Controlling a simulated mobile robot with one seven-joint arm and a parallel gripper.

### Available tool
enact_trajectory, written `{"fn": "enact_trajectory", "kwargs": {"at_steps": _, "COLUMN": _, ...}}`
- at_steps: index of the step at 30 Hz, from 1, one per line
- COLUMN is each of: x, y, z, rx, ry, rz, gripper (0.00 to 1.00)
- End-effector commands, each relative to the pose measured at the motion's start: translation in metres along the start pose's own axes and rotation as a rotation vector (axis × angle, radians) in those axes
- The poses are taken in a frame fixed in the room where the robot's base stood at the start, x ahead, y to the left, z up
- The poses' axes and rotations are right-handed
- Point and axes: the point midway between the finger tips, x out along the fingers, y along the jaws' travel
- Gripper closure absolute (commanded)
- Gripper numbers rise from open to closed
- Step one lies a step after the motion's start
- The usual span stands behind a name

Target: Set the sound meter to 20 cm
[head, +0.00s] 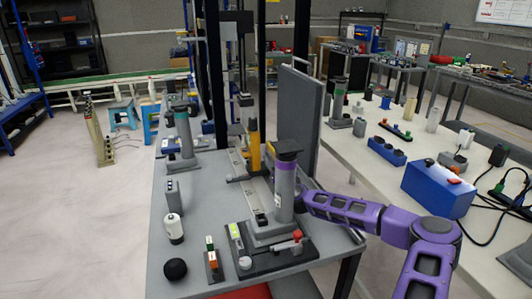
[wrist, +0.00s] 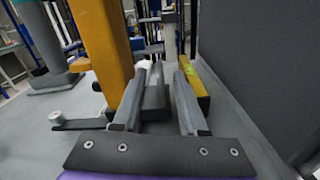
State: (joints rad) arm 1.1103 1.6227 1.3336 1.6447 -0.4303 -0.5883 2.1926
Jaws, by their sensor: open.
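My gripper (wrist: 160,85) is open in the wrist view, its two grey fingers pointing away low over the grey table. A small dark grey block with a pale top (wrist: 154,98) shows between the fingers; I cannot tell whether they touch it, or whether it is the sound meter. A yellow post (wrist: 98,42) stands close to the left of the fingers. It also stands beside a pale scale rail (head: 255,200) in the head view (head: 253,148). A yellow bar with a green mark (wrist: 197,88) lies just right of the right finger. The scale's figures are unreadable.
A tall grey panel (head: 300,112) stands close on the right, also in the wrist view (wrist: 255,70). A small arm with a knob (wrist: 57,117) is at left.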

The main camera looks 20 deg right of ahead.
Motion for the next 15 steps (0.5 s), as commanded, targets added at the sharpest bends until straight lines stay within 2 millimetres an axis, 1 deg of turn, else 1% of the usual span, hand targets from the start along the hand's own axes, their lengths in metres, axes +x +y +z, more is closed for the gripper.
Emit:
{"fn": "enact_trajectory", "kwargs": {"at_steps": 1, "x": 0.012, "y": 0.001, "z": 0.003, "rx": -0.003, "ry": -0.003, "rz": 0.000, "gripper": 0.58}}
{"fn": "enact_trajectory", "kwargs": {"at_steps": 6, "x": 0.041, "y": 0.001, "z": 0.003, "rx": -0.003, "ry": -0.003, "rz": 0.000, "gripper": 0.58}}
{"fn": "enact_trajectory", "kwargs": {"at_steps": 10, "x": 0.057, "y": 0.001, "z": 0.003, "rx": -0.002, "ry": -0.003, "rz": -0.001, "gripper": 0.58}}
{"fn": "enact_trajectory", "kwargs": {"at_steps": 15, "x": 0.070, "y": 0.001, "z": 0.004, "rx": -0.001, "ry": -0.003, "rz": 0.000, "gripper": 0.58}}
